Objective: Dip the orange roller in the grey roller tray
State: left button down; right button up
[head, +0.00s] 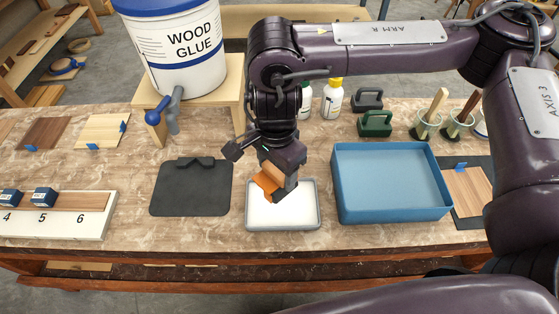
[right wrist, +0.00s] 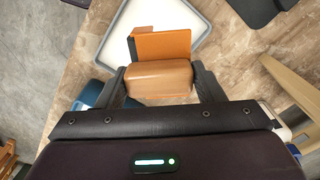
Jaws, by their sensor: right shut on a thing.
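The tray is shallow, with a white filling and a grey rim. In the right wrist view the fingers (right wrist: 158,79) close on a tan block-like handle, with the orange roller face (right wrist: 163,45) beyond it, over the tray (right wrist: 105,36). I cannot tell whether the roller touches the white filling. My left gripper is not in view.
A blue bin (head: 392,216) stands right of the tray and a dark mat (head: 190,193) lies to its left. The wood glue bucket (head: 178,48) sits on a wooden stand behind.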

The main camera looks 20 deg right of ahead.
notch_tip(320, 180, down, 4)
jog(key=b, duration=0.3)
jog(key=shift+r, duration=0.1)
jog(key=shift+f+b, duration=0.9)
jog(key=shift+f, duration=0.2)
jog(key=shift+r, duration=0.1)
notch_tip(320, 180, up, 6)
jog(key=p, duration=0.6)
jog(key=shift+r, duration=0.1)
